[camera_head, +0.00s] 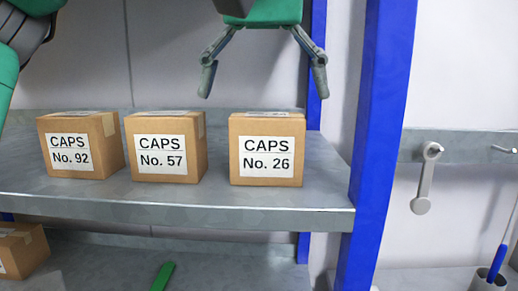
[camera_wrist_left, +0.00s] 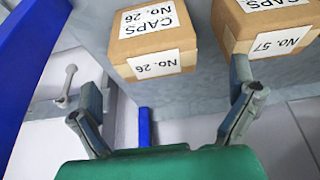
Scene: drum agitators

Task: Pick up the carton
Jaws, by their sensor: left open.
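Three brown cartons stand in a row on a grey metal shelf (camera_head: 200,210). Their labels read CAPS No. 92 (camera_head: 112,133), CAPS No. 57 (camera_head: 197,145) and CAPS No. 26 (camera_head: 267,125). My left gripper (camera_head: 263,88) is open and empty, fingers pointing down, above the No. 26 carton and apart from it. In the left wrist view, the open fingers (camera_wrist_left: 168,112) show below the No. 26 carton (camera_wrist_left: 145,45), with the No. 57 carton (camera_wrist_left: 270,38) at the upper right. My right gripper is not in view.
A blue upright post (camera_head: 378,140) stands right of the shelf. A grey rail (camera_head: 455,146) with hooks and a hanging tool (camera_head: 424,185) is beyond it. Another carton (camera_head: 30,250) and a green object (camera_head: 162,277) lie on the lower shelf.

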